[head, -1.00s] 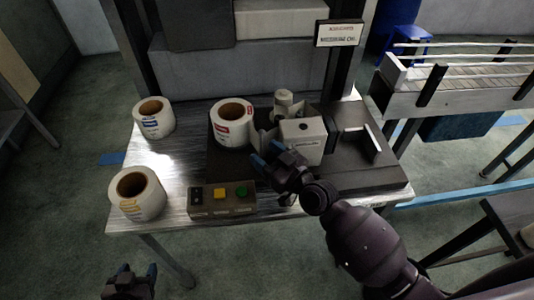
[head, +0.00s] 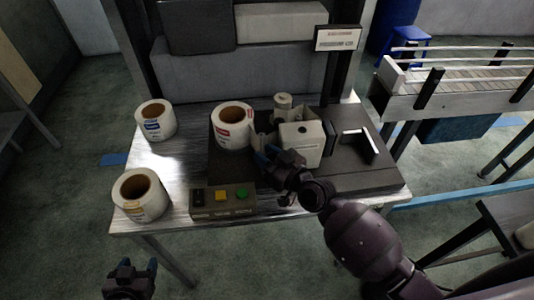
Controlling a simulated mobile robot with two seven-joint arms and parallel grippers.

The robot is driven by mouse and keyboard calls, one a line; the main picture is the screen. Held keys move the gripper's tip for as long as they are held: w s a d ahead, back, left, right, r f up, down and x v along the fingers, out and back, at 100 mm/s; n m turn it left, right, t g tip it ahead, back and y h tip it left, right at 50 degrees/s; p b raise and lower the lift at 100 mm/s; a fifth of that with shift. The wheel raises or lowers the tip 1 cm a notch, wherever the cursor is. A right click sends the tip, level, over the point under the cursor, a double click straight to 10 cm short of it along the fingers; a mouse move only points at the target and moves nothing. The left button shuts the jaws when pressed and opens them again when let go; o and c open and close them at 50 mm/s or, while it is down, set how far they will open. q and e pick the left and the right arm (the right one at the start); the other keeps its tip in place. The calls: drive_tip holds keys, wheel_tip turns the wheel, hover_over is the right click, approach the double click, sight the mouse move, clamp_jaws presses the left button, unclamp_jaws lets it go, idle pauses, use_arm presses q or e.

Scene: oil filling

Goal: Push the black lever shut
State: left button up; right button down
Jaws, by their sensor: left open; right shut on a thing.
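The labelling machine (head: 302,143) has a pale box-shaped head and stands on a dark base plate on the table. I cannot make out the black lever; dark parts blend together around the machine. My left gripper (head: 130,276) is open and empty at the bottom left, in front of the table and apart from everything.
Three label rolls stand on the table: one by the machine (head: 232,126), one at the back left (head: 155,120), one at the front left (head: 140,194). A button box (head: 222,201) sits at the front edge. A conveyor (head: 460,85) is at right.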

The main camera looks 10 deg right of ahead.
use_arm(q)
drive_tip(key=shift+s+r+p, duration=0.25)
drive_tip(key=shift+r+p, duration=0.2)
drive_tip(key=shift+r, duration=0.3)
use_arm(e)
drive_tip(key=shift+w+r+h, duration=0.25)
drive_tip(key=shift+w+h, duration=0.05)
drive_tip(key=shift+w, duration=0.7)
drive_tip(key=c, duration=0.8)
unclamp_jaws()
drive_tip(key=shift+f, duration=0.1)
use_arm(q)
drive_tip(key=shift+w+r, duration=0.1)
drive_tip(key=shift+w, duration=0.1)
drive_tip(key=shift+w, duration=0.1)
use_arm(e)
drive_tip(key=shift+s, duration=0.15)
